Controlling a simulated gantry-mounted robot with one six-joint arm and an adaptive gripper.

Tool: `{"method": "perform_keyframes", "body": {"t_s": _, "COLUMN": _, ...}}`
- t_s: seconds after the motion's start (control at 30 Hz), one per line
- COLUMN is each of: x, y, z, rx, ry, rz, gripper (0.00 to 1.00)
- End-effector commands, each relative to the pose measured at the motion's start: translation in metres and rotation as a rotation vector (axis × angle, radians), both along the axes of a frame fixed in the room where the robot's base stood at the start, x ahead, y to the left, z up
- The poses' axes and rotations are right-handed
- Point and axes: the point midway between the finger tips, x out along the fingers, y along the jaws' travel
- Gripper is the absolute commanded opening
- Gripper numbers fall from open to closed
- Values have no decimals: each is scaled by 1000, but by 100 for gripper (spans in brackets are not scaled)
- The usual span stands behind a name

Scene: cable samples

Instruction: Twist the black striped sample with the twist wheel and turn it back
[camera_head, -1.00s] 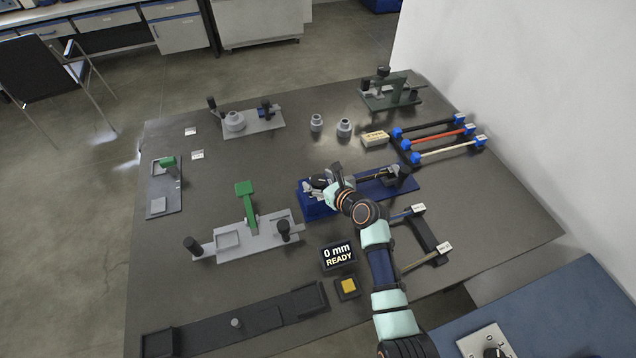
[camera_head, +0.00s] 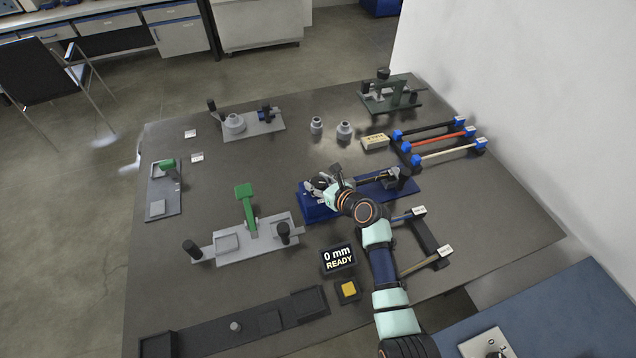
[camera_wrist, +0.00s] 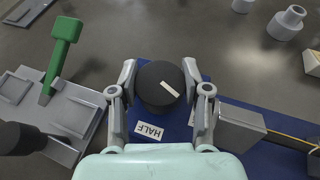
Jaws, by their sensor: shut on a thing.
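The twist wheel (camera_wrist: 160,86) is a black round knob with a white mark, seen from above in the wrist view. My gripper (camera_wrist: 160,90) has one finger on each side of the wheel and is shut on it. In the head view my gripper (camera_head: 322,184) is at the left end of the blue twist fixture (camera_head: 318,211) and mostly covers the wheel. The black striped sample (camera_wrist: 284,133) shows as a dark line with a yellow stripe along the fixture, running right from a grey block (camera_wrist: 240,129). Its end at the wheel is hidden.
A "HALF" label (camera_wrist: 149,132) lies beside the wheel. A grey fixture with a green lever (camera_head: 247,205) stands to the left. A display (camera_head: 338,258) reads "0 mm READY". Other samples lie on a rack (camera_head: 437,138) at the right.

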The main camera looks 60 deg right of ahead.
Motion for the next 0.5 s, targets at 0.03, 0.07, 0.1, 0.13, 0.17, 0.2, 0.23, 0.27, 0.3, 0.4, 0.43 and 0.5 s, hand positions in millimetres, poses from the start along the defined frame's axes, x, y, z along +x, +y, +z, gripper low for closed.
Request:
{"method": "perform_keyframes", "body": {"t_s": 0.03, "x": 0, "y": -1, "z": -2, "rx": 1, "ry": -1, "rz": 17, "gripper": 12}}
{"method": "perform_keyframes", "body": {"t_s": 0.07, "x": -1, "y": -1, "z": -2, "rx": 0, "ry": 0, "rz": 32, "gripper": 12}}
{"method": "perform_keyframes", "body": {"t_s": 0.1, "x": -1, "y": -1, "z": -2, "rx": 0, "ry": -1, "rz": 53, "gripper": 12}}
{"method": "perform_keyframes", "body": {"t_s": 0.13, "x": -1, "y": -1, "z": -2, "rx": 0, "ry": -1, "rz": 71, "gripper": 12}}
{"method": "perform_keyframes", "body": {"t_s": 0.17, "x": -1, "y": -1, "z": -2, "rx": 1, "ry": 0, "rz": 92, "gripper": 12}}
{"method": "perform_keyframes", "body": {"t_s": 0.2, "x": -1, "y": -1, "z": -2, "rx": 1, "ry": -1, "rz": 121, "gripper": 12}}
{"method": "perform_keyframes", "body": {"t_s": 0.23, "x": -1, "y": -2, "z": -2, "rx": 0, "ry": -1, "rz": 145, "gripper": 12}}
{"method": "perform_keyframes", "body": {"t_s": 0.27, "x": -1, "y": -2, "z": -3, "rx": 0, "ry": 0, "rz": 170, "gripper": 12}}
{"method": "perform_keyframes", "body": {"t_s": 0.3, "x": -1, "y": -2, "z": -2, "rx": 0, "ry": -1, "rz": 204, "gripper": 12}}
{"method": "perform_keyframes", "body": {"t_s": 0.4, "x": -1, "y": -2, "z": -3, "rx": -1, "ry": -1, "rz": 298, "gripper": 12}}
{"method": "perform_keyframes", "body": {"t_s": 0.43, "x": 0, "y": -2, "z": -3, "rx": 0, "ry": -2, "rz": 326, "gripper": 12}}
{"method": "perform_keyframes", "body": {"t_s": 0.5, "x": 0, "y": -2, "z": -3, "rx": 0, "ry": -2, "rz": 394, "gripper": 12}}
